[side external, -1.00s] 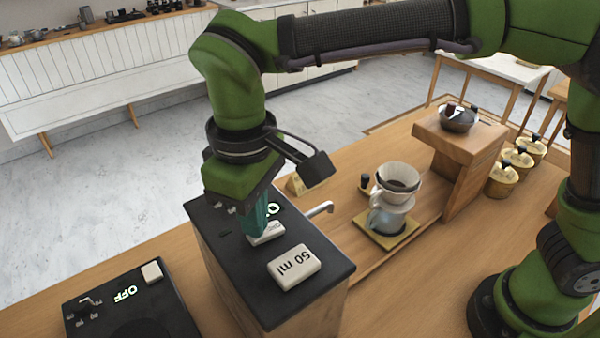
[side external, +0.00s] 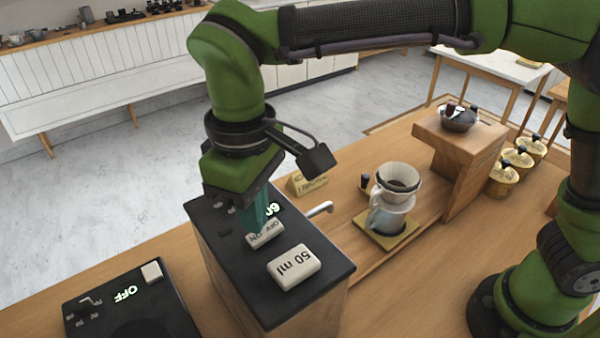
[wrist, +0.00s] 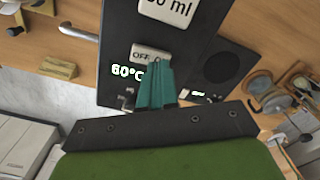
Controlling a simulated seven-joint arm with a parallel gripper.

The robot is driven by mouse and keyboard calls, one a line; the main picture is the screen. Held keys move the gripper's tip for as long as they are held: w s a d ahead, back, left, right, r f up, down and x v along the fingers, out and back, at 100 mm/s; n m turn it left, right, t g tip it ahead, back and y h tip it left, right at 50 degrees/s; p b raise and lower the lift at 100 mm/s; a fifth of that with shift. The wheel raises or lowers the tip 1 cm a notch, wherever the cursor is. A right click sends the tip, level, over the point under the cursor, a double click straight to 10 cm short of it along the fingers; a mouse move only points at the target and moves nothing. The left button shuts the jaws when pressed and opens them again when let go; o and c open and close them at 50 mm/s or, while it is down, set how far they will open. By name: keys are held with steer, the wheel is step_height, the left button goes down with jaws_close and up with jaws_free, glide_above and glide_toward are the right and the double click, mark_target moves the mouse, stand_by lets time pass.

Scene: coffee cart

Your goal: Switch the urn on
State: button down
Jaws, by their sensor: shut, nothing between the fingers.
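The urn (side external: 318,272) is a wood-sided box with a black top and a spout (side external: 320,209). Its top carries a pale rocker switch (side external: 264,235) marked OFF, a pale 50 ml button (side external: 294,267) and a lit display, partly hidden by my fingers in the side view. In the wrist view the display (wrist: 128,71) reads 60°C and the OFF end of the switch (wrist: 146,54) shows. My gripper (side external: 253,230) is shut and empty. Its teal fingertips (wrist: 157,66) are at the switch's edge; contact is hard to tell. The switch looks tilted.
A black hot plate (side external: 118,318) with an OFF display and a pale button stands left of the urn. A wooden stand (side external: 470,150) and several yellow canisters (side external: 503,178) are farther right.

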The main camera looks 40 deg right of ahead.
mark_target(253, 235)
steer(key=shift+r, duration=2.6)
steer(key=shift+w+a, duration=0.15)
steer(key=shift+w, duration=0.1)
steer(key=shift+f, duration=0.9)
steer(key=shift+d+f+t+y, duration=0.15)
steer(key=shift+d+f, duration=0.05)
steer(key=shift+d, duration=0.25)
steer(key=shift+d+f+t+y, duration=0.15)
steer(key=shift+d+f, duration=0.05)
steer(key=shift+d, duration=0.25)
steer(key=s+d+m+t, duration=0.2)
steer(key=d+m, duration=0.1)
steer(key=d, duration=0.6)
steer(key=s+d+f+m+t+y, duration=0.1)
steer(key=s+d+m+t, duration=0.1)
steer(key=d, duration=0.8)
steer(key=s+d+f+m+t, duration=0.1)
steer(key=s+d+m+t, duration=0.1)
steer(key=d+m, duration=0.3)
steer(key=d, duration=0.4)
steer(key=shift+s+d+f+t, duration=0.2)
steer(key=shift+s+d+t, duration=0.1)
